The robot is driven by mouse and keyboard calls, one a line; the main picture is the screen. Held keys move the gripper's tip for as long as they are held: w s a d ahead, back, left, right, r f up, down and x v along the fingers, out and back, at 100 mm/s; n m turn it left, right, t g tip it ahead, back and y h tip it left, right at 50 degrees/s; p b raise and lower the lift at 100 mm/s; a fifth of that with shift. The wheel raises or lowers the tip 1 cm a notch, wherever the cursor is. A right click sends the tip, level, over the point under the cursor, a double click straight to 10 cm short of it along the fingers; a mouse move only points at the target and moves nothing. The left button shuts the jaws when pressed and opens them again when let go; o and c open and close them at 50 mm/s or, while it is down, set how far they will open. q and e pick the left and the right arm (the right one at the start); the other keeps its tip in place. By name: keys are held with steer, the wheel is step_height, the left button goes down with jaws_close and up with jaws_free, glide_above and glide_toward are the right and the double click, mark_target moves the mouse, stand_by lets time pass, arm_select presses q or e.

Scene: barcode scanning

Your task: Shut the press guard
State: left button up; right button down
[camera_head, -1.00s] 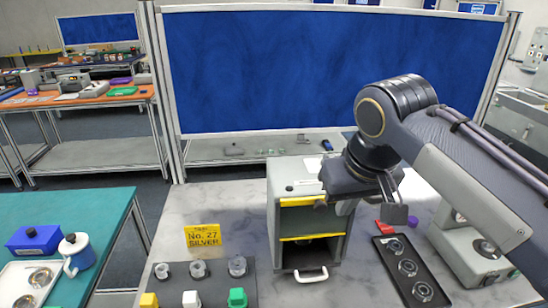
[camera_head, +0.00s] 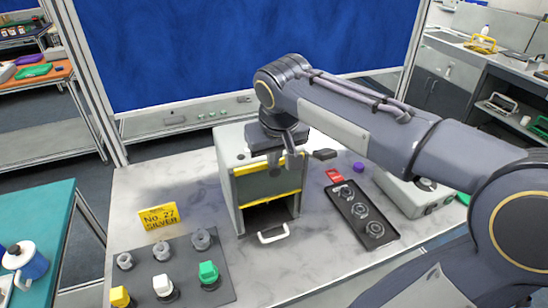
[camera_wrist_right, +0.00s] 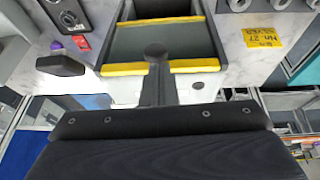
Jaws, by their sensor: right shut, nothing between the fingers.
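The press (camera_head: 228,146) is a pale grey box on the marbled bench. Its guard (camera_head: 268,184) is a grey panel between two yellow strips; below the lower strip the front is open and dark inside. A white handle (camera_head: 272,236) sticks out at the base. My right gripper (camera_head: 291,158) is shut and empty at the upper front of the press, near the upper yellow strip. In the right wrist view, the shut fingers (camera_wrist_right: 155,58) overlap the nearer yellow strip (camera_wrist_right: 196,66); whether they touch it I cannot tell. My left gripper is out of view.
A dark tray (camera_head: 361,213) with several round metal parts lies right of the press, near a red block (camera_head: 334,176). A yellow sign (camera_head: 158,217) and a grey board (camera_head: 188,257) with rings and coloured pieces are on the left. A blue screen (camera_head: 180,60) stands behind.

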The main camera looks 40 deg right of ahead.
mark_target(273, 183)
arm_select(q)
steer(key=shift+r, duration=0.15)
arm_select(e)
steer(key=shift+x, duration=0.8)
steer(key=shift+s+f, duration=0.15)
